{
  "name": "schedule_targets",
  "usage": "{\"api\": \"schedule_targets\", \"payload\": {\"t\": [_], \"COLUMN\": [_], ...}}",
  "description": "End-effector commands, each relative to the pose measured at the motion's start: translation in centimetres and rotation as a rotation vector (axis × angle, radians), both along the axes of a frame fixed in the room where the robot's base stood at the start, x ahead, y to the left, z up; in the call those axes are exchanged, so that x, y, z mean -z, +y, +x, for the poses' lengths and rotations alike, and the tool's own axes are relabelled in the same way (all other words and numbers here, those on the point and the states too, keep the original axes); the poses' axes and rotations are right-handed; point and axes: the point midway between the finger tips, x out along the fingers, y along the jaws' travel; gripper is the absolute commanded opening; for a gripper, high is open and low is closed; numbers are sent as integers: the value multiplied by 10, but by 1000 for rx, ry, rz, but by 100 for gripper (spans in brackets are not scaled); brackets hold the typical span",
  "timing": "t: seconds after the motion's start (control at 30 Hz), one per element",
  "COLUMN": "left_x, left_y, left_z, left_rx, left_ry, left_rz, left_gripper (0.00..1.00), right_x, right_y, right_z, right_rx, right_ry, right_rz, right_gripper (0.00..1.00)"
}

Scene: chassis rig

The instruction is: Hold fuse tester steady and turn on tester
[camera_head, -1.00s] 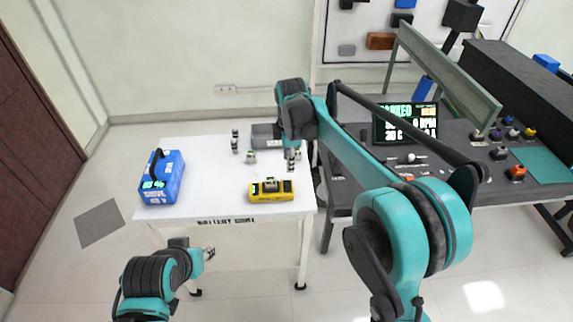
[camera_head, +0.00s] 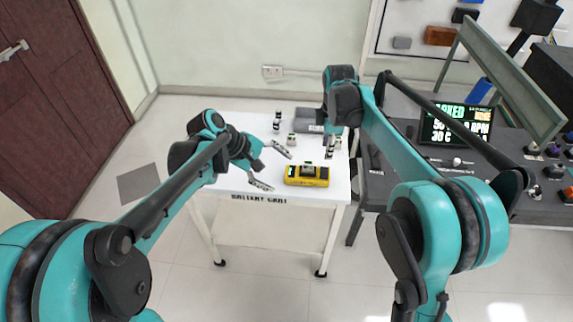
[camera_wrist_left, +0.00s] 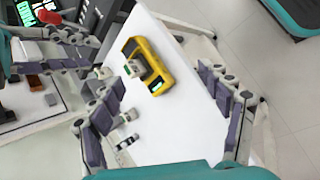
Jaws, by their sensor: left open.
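The yellow fuse tester (camera_head: 307,176) lies near the front edge of the white table, with a dark and pale part on top. It also shows in the left wrist view (camera_wrist_left: 158,73). My left gripper (camera_head: 275,168) is open and empty, just left of the tester in the head view. In the left wrist view its spread fingers (camera_wrist_left: 162,112) are apart from the tester. My right gripper (camera_head: 333,151) points down behind the tester's right end. Its two fingers (camera_wrist_left: 92,54) appear spread in the left wrist view, with nothing visible held.
Small upright parts (camera_head: 277,120) (camera_head: 291,139) stand on the white table (camera_head: 235,180) behind the tester. A grey box (camera_head: 309,119) is at the back. The dark bench (camera_head: 385,195) with a display (camera_head: 457,125) stands right.

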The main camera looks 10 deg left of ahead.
Motion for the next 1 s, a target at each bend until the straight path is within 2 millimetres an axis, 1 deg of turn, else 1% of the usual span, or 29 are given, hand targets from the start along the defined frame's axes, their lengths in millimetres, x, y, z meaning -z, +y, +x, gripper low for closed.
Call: {"api": "schedule_targets", "payload": {"t": [0.03,0.2,0.4,0.47,0.63,0.83,0.93,1.0], "left_x": [5,23,52,62,84,97,101,104], "left_y": [-3,-13,-18,-19,-18,-17,-23,-32], "left_z": [15,51,86,93,105,109,109,109], "left_rx": [-29,-120,-194,-209,-231,-240,-238,-237], "left_ry": [45,213,417,475,609,684,693,695], "left_rz": [-53,-232,-424,-473,-573,-623,-629,-629], "left_gripper": [78,78,78,78,78,78,78,78], "right_x": [0,0,0,0,0,0,0,0], "right_y": [0,0,0,0,0,0,0,0], "right_z": [0,0,0,0,0,0,0,0], "right_rx": [0,0,0,0,0,0,0,0], "right_ry": [0,0,0,0,0,0,0,0], "right_rz": [0,0,0,0,0,0,0,0], "right_gripper": [34,34,34,34,34,34,34,34]}}
